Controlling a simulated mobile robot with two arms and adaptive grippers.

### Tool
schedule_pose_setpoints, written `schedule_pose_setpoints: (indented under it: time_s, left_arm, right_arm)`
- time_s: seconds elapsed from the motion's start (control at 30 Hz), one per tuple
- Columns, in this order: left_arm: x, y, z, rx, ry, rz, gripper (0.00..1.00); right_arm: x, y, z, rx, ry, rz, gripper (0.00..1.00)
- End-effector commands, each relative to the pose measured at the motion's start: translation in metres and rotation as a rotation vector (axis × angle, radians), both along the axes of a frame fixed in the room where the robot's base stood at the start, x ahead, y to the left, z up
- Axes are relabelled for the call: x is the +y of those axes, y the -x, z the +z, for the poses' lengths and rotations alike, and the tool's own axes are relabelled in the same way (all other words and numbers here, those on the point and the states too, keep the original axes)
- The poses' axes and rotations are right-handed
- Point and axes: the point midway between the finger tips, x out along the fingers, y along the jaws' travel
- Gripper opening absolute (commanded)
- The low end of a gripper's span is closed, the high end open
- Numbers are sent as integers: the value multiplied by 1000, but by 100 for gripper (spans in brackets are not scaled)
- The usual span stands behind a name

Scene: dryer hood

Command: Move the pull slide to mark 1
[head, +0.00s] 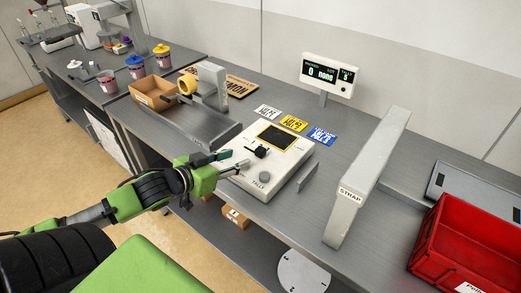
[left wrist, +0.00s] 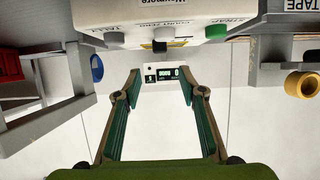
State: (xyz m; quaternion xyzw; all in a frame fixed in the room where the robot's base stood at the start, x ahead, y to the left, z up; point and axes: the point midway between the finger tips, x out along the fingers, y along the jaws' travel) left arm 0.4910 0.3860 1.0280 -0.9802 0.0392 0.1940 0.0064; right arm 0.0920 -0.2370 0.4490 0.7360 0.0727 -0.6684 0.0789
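A white console box (head: 268,160) stands on the grey bench. It carries a dark screen (head: 278,136), a grey round knob (head: 265,177) near the word TALLY, and a small black slide (head: 261,151). The slide also shows in the left wrist view (left wrist: 160,46), upside down at the top, between a grey knob (left wrist: 114,40) and a green button (left wrist: 216,31). I cannot read its mark. My left gripper (head: 235,160) is at the console's left edge, fingers apart and empty, short of the slide. My right gripper is not in view.
A STRAP post (head: 365,185) and a red crate (head: 465,250) stand to the right. A tape dispenser (head: 211,85) and cardboard tray (head: 155,93) are to the left. A display (head: 331,73) and several label cards (head: 294,123) are behind the console.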

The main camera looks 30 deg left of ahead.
Motion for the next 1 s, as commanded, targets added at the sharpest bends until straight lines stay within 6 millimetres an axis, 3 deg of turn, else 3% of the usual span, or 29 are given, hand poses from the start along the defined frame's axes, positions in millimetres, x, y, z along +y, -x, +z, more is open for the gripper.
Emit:
schedule_pose_setpoints:
  time_s: [1.0]
  left_arm:
    - [-9,-114,-46,0,-2,1,38]
  right_arm:
    - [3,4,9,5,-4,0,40]
